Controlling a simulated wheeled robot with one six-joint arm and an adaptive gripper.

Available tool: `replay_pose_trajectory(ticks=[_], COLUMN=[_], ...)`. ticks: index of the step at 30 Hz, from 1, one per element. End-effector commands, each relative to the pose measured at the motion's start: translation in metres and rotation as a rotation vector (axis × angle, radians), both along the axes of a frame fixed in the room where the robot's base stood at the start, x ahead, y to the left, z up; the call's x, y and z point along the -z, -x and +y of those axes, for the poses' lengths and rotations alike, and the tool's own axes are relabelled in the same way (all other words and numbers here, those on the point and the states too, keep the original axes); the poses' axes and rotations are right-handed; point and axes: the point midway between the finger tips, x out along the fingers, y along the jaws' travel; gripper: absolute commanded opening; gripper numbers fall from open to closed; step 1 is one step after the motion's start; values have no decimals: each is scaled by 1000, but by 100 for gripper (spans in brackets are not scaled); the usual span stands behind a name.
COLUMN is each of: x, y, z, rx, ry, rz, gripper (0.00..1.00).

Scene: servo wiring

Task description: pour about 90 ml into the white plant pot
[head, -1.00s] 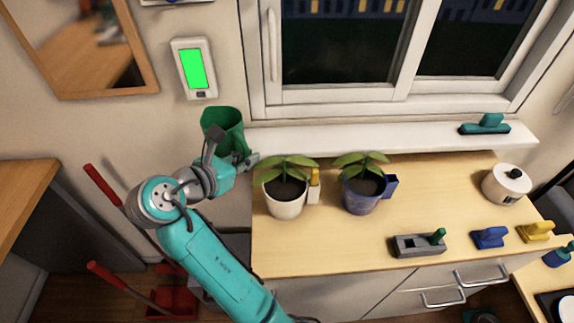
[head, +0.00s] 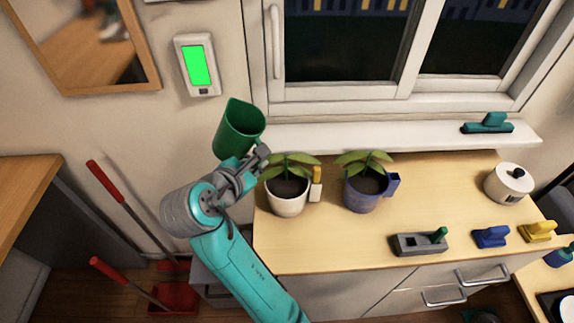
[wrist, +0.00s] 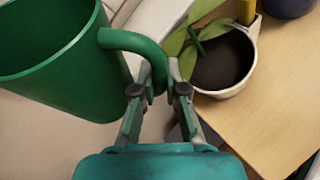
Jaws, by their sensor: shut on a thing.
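The white plant pot (head: 287,200) stands at the left end of the wooden counter, with dark soil, green leaves and a small holder with a yellow top on its right side. It also shows in the wrist view (wrist: 240,84). My gripper (wrist: 160,85) is shut on the handle of a green jug (head: 240,128). The jug (wrist: 60,75) is held up and left of the white pot, near the wall, and looks tilted in the head view. Its visible inside is green; I cannot tell how much water it holds.
A blue pot (head: 362,197) with a plant stands just right of the white pot. A grey block (head: 418,244), a blue tool (head: 490,237), a yellow tool (head: 537,232) and a white canister (head: 508,184) are farther right. The window sill (head: 350,135) runs behind.

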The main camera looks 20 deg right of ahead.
Motion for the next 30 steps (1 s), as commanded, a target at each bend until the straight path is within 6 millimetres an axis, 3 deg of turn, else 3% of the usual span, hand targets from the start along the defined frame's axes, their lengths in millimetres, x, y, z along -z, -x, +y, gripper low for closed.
replay_pose_trajectory(ticks=[15,30], x=[25,32], y=[0,-5], z=[0,6], rx=[-3,-5], ry=[-247,-341], rz=[-197,-274], gripper=[0,0])
